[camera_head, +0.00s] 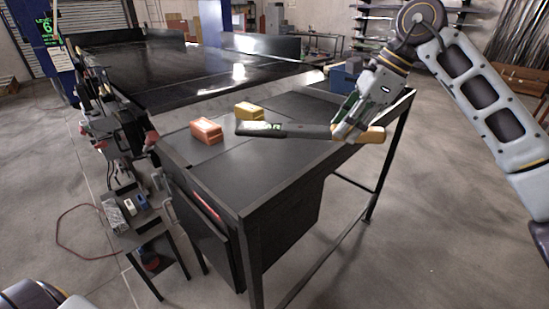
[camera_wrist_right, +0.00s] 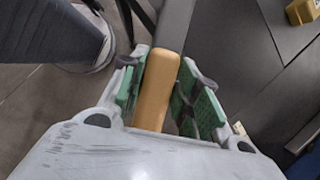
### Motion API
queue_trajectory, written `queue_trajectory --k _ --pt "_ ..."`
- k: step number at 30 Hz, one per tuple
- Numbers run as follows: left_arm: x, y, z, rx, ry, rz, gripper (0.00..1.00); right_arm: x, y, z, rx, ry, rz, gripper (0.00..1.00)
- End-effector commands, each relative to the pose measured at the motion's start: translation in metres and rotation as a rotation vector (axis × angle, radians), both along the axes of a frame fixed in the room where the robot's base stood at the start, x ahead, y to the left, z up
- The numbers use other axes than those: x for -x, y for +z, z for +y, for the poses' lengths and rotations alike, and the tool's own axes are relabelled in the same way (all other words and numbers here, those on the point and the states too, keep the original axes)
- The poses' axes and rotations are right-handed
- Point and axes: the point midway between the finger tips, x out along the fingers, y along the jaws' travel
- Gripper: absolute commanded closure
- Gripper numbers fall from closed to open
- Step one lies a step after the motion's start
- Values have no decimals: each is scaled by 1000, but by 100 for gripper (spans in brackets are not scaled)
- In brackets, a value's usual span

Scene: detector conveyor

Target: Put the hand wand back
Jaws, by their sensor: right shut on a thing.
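The hand wand (camera_head: 285,131) is a long dark paddle with a green marking and a tan-orange handle. It is roughly level, its dark end over the black table (camera_head: 225,185) and its handle out by the table's right edge. My right gripper (camera_head: 347,132) is shut on it where handle and dark part meet. I cannot tell whether the wand touches the tabletop. In the right wrist view the tan handle (camera_wrist_right: 157,88) lies between the green-padded fingers of my right gripper (camera_wrist_right: 165,95). My left gripper is not in view.
An orange block (camera_head: 206,131) and a yellow block (camera_head: 249,111) are on the table near the wand's dark end. A blue bin (camera_head: 345,76) stands at the back right. A dark conveyor (camera_head: 190,70) lies behind. The tabletop's front is clear.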

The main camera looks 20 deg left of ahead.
Motion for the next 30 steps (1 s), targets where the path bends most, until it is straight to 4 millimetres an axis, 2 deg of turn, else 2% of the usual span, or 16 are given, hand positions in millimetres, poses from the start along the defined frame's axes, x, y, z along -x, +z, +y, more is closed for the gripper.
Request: queue_trajectory --k 15,30 --pt "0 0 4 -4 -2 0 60 1 0 -2 -1 -368 11 100" --pt "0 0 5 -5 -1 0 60 1 0 -3 -2 -527 19 100"
